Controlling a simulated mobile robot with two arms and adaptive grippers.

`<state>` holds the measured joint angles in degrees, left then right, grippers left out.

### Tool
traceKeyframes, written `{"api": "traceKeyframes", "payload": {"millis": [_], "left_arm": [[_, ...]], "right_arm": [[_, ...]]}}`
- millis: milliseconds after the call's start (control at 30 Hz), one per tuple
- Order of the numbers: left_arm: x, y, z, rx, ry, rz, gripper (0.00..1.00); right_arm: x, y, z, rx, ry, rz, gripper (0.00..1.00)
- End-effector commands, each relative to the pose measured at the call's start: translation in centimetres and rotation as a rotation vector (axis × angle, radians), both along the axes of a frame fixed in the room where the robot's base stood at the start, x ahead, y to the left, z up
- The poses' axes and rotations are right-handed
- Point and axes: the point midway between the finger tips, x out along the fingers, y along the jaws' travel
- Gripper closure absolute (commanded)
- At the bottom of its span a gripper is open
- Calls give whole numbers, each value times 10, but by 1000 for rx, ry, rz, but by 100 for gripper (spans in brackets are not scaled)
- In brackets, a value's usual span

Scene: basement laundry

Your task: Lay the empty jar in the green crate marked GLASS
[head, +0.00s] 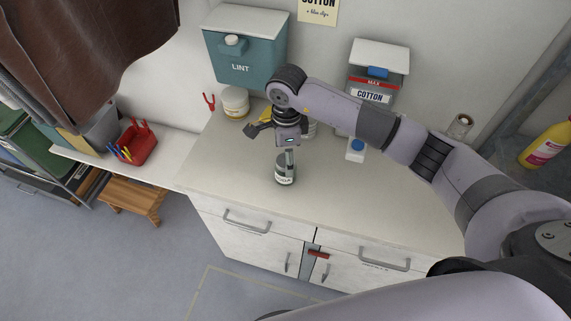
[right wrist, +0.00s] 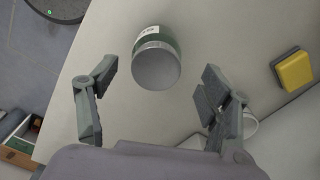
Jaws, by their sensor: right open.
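A small jar (head: 285,171) with a pale label stands upright on the counter, below my right gripper (head: 272,142). In the right wrist view the jar (right wrist: 157,66) shows a flat grey top and a green-and-white label. It lies ahead of and between the spread fingers of my right gripper (right wrist: 150,100), with gaps on both sides. The gripper is open and holds nothing. Whether the jar is empty cannot be told. A green crate (head: 22,135) is at the far left; I can read no GLASS mark on it. My left gripper is not in view.
The counter (head: 350,200) is clear to the front and right of the jar. A clear jar (head: 462,126) stands right. A red bin (head: 138,145) and wooden stool (head: 132,197) are left.

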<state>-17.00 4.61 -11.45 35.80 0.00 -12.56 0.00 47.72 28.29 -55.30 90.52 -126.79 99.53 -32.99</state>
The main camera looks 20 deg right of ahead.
Motion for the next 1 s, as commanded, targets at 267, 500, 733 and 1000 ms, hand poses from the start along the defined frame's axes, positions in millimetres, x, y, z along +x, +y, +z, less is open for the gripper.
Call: {"api": "traceKeyframes", "payload": {"millis": [267, 500, 733, 1000], "left_arm": [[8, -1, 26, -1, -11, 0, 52], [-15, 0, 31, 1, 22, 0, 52], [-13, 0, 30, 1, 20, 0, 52], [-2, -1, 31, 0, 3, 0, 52]], "right_arm": [[-5, 2, -24, 1, 6, -2, 27], [-3, 2, -53, 1, 0, -1, 27], [-3, 2, -55, 1, -2, 0, 27], [-3, 2, -55, 1, -1, 0, 45]]}}
